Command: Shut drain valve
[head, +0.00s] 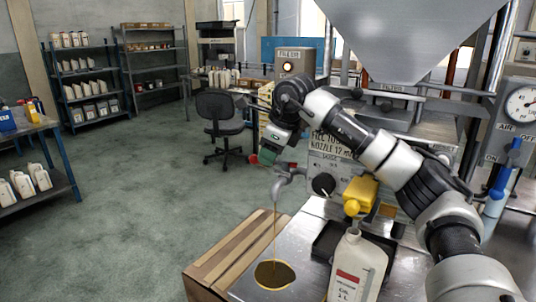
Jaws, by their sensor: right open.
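A grey metal spout (283,183) sticks out from the front of the filling machine. A thin brown oil stream (275,228) runs down from it to a round brown pool or opening (274,275) in the metal bench top. I see no label that names the drain valve. My right gripper (269,154) is open, pointing down just above and behind the spout; its fingertips are small and dark, and I cannot tell whether they touch a handle there. My left gripper is not in view.
A white oil bottle (357,268) stands on a black tray (325,243) right of the stream, below a yellow part (361,190). A metal hopper (405,40) hangs above. A blue handle (501,182) is at the right. The floor (150,200) at left is clear.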

